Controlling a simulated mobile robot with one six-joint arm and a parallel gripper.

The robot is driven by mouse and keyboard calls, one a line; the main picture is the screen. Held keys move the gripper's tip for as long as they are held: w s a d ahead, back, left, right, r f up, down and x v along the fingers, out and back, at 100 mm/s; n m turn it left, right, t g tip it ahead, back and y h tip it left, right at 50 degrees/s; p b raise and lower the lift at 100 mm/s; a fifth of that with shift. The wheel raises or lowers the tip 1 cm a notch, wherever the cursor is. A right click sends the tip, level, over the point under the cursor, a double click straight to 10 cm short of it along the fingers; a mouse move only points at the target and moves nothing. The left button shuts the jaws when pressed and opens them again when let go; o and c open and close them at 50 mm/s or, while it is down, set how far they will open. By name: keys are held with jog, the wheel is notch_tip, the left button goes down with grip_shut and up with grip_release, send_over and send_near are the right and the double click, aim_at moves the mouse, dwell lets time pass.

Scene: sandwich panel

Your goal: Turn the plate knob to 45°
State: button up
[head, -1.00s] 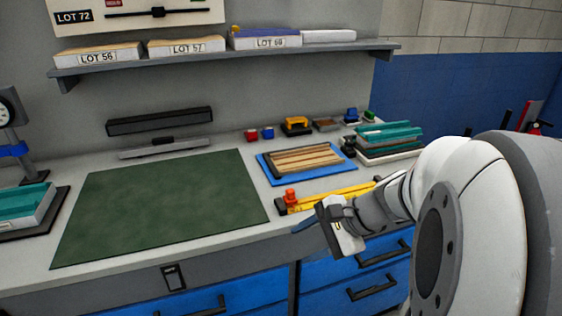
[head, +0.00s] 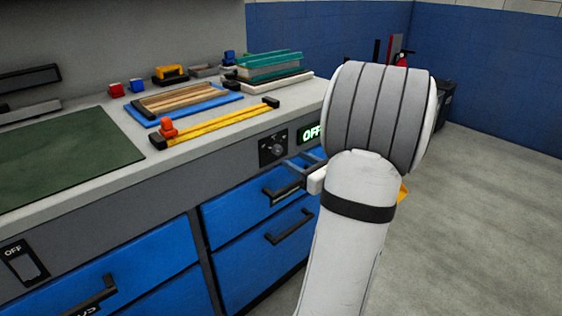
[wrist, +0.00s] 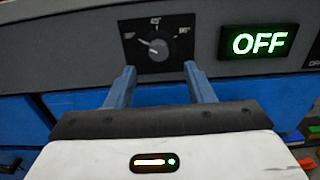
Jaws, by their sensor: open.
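The plate knob (head: 277,150) is a dark round knob on a black square plate on the bench's front panel. It also shows in the wrist view (wrist: 158,49), with small marks at upper left, top and upper right. The top mark appears to read 45°; the knob's pale line points to the upper left, toward the left mark. My gripper (wrist: 160,72) is open and empty, its two blue fingers on either side below the knob, apart from it. In the head view my gripper (head: 299,166) is just right of and slightly below the knob.
A lit green OFF display (wrist: 259,42) is right of the knob; it also shows in the head view (head: 311,133). Blue drawers with dark handles (head: 289,226) lie below. A yellow bar (head: 222,122) lies along the bench edge above. Open floor (head: 480,210) is at right.

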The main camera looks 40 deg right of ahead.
aim_at(279, 151)
jog(key=w, duration=0.2)
jog(key=w+b, duration=0.1)
jog(key=w, duration=0.3)
jog(key=shift+a, duration=0.35)
jog(key=shift+c, duration=0.2)
